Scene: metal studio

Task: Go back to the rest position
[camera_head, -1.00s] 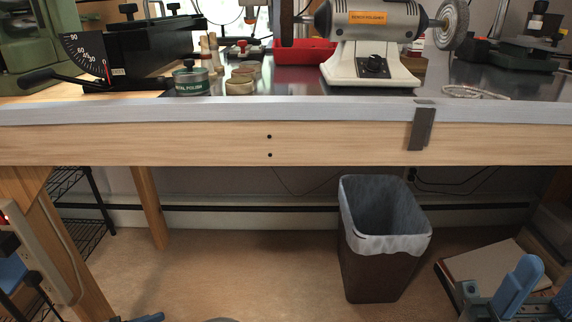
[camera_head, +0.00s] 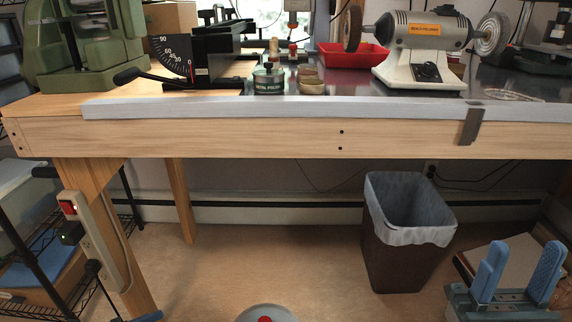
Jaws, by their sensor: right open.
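My right gripper (camera_head: 517,270) is at the bottom right corner, with two blue fingers pointing up and a clear gap between them. It is open and holds nothing. It is in front of the bench (camera_head: 240,139) and lower than its top, to the right of the waste bin. Of my left gripper, at most a small blue tip (camera_head: 150,316) shows at the bottom edge on the left; the rest is out of frame, so its jaws cannot be judged.
A lined waste bin (camera_head: 409,235) stands on the floor below the bench. A bench polisher (camera_head: 425,50), a red tray (camera_head: 360,57) and a polish tin (camera_head: 269,79) are on top. A wire shelf (camera_head: 40,285) stands at left.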

